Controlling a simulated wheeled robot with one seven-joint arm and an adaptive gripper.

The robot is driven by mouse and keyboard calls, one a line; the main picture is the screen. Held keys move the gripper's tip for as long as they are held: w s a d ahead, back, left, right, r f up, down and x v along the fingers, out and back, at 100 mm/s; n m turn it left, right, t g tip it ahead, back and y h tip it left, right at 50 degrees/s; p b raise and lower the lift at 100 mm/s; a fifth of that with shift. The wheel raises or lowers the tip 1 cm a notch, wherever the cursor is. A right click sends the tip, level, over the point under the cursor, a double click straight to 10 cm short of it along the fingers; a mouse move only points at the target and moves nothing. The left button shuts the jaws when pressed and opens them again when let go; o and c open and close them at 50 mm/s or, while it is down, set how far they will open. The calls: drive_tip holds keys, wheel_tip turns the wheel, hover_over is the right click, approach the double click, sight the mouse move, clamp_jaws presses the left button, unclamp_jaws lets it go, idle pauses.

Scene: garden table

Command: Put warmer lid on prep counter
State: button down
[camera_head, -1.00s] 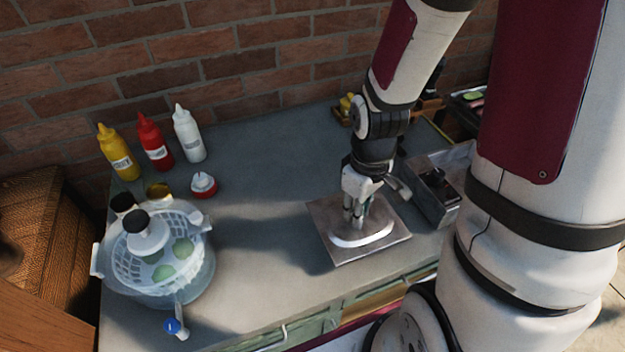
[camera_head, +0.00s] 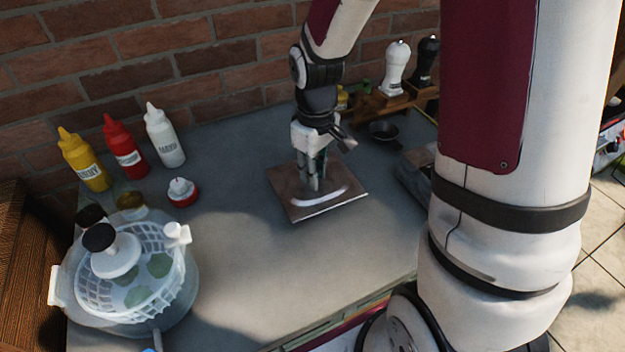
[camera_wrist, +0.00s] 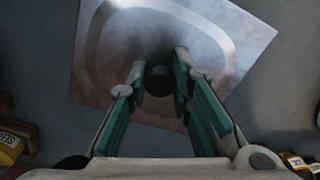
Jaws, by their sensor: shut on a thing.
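The warmer lid (camera_head: 341,181) is a square metal plate with a pale curved band on its top. It is over the middle of the grey prep counter (camera_head: 235,245); I cannot tell whether it touches the surface. My gripper (camera_head: 313,186) points down at the lid's middle and is shut on its dark round knob. In the wrist view the lid (camera_wrist: 232,48) fills the upper middle, with the knob (camera_wrist: 158,82) between the green-padded fingers. The metal warmer box (camera_head: 415,172) stands to the right, partly hidden by my arm.
Mustard (camera_head: 83,163), ketchup (camera_head: 125,150) and mayo (camera_head: 164,137) bottles stand at the back left. A red-and-white container (camera_head: 182,192) is near them. A clear bowl with a basket (camera_head: 130,285) is front left. Shakers (camera_head: 396,68) stand back right. Counter front of the lid is clear.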

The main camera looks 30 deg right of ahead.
drive_tip(key=shift+w+a, duration=0.1)
drive_tip(key=shift+w, duration=0.25)
drive_tip(key=shift+f, duration=1.75)
drive_tip(key=shift+f, duration=0.1)
drive_tip(key=c, duration=1.4)
unclamp_jaws()
drive_tip(key=shift+c, duration=0.2)
